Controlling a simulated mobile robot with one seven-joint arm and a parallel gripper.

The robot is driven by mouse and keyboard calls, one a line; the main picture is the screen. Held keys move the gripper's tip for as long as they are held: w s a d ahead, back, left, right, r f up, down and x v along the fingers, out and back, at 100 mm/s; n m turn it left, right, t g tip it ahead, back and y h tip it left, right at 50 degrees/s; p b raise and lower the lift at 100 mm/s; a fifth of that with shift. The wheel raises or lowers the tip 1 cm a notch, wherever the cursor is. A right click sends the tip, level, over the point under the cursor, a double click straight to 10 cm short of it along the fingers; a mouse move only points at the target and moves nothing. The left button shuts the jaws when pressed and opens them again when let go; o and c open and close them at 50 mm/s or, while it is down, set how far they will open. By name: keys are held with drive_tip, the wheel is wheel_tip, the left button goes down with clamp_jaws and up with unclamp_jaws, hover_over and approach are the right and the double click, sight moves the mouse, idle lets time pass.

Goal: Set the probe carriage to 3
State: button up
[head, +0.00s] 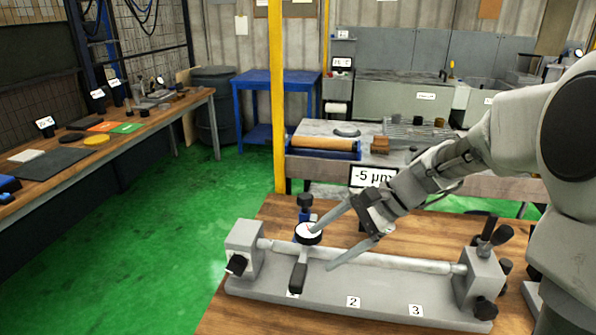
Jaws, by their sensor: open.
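The probe carriage (298,274) has a dark upright grip and a round white-faced dial (308,232) above it. It stands near the left end of the grey fixture (390,312), in front of the shaft (375,261). A mostly hidden label is at its foot; labels 2 (353,302) and 3 (415,310) are to its right along the base. My gripper (320,250) is open, its two long fingers spread. One fingertip overlaps the dial in the picture and the other is right of the grip; I cannot tell whether either touches.
A display (373,177) reading -5 µm stands behind the fixture, partly covered by my gripper. End blocks with dark knobs stand at the left (244,249) and right (480,278). A yellow post (279,100) rises behind the wooden bench (262,213).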

drive_tip(key=w+d+f+m+t+y+b, duration=0.1)
drive_tip(key=w+d+f+m+t+y, duration=0.3)
drive_tip(key=w, duration=0.4)
drive_tip(key=w+d+f+m+t+y+b, duration=0.1)
drive_tip(key=w+d+m+t+y+b, duration=0.1)
drive_tip(key=w+d+m+y, duration=0.45)
drive_tip(key=w+a+h, duration=0.1)
drive_tip(key=w+a, duration=0.3)
drive_tip(key=a, duration=0.5)
drive_tip(key=w+a+h, duration=0.2)
drive_tip(key=w+a, duration=0.2)
drive_tip(key=a, duration=0.4)
drive_tip(key=shift+w+a, duration=0.3)
drive_tip(key=shift+a, duration=0.1)
clamp_jaws()
